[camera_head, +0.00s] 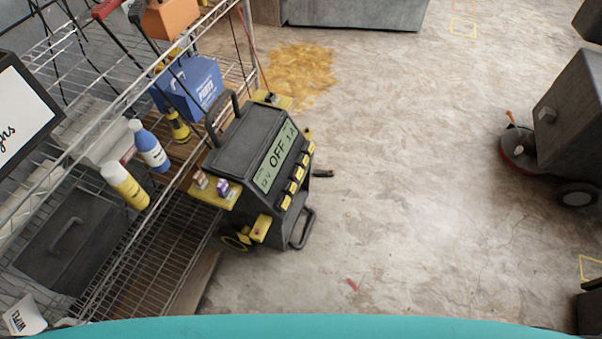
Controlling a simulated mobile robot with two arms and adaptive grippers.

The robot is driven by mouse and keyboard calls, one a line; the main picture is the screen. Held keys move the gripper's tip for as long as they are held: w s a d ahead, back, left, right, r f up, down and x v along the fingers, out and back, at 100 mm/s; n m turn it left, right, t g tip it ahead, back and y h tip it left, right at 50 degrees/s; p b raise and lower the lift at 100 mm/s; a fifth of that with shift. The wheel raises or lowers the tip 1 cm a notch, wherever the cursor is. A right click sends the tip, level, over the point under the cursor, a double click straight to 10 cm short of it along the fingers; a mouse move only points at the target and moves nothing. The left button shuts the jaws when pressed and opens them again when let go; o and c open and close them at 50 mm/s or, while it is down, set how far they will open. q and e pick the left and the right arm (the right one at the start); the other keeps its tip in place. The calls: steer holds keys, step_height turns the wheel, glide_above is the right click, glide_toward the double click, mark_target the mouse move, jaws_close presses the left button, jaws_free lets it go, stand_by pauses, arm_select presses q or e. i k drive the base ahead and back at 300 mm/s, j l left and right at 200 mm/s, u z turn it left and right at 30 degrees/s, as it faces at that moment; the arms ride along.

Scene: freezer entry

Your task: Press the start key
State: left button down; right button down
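A black and yellow wheeled charger unit (236,140) stands on the floor beside the wire rack. Its tilted display (273,161) reads "12 V", "OFF" and "3 A". A row of several yellow keys (296,173) runs along the lower right edge of the display. Their labels are too small to read, so I cannot tell which is the start key. Nothing touches the keys. Neither of my grippers is in view.
The wire rack (136,95) on the left holds blue and yellow bottles, a blue box (190,88) and a dark case (70,240). A dark floor machine (570,115) stands at the right. Concrete floor between is mostly clear, with a yellow-brown stain (300,70).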

mark_target(298, 175)
steer(key=l+u, duration=0.15)
steer(key=u, duration=0.55)
steer(key=l+u, duration=0.45)
steer(key=l, duration=0.25)
steer(key=k+l+u, duration=0.1)
steer(key=l+u, duration=0.35)
steer(key=l, duration=0.25)
steer(key=k+l, duration=0.1)
steer(key=l, duration=0.25)
steer(key=k+l, duration=0.1)
steer(key=l, duration=0.6)
steer(key=k+l+u, duration=0.1)
steer(key=l, duration=0.25)
steer(key=k, duration=0.05)
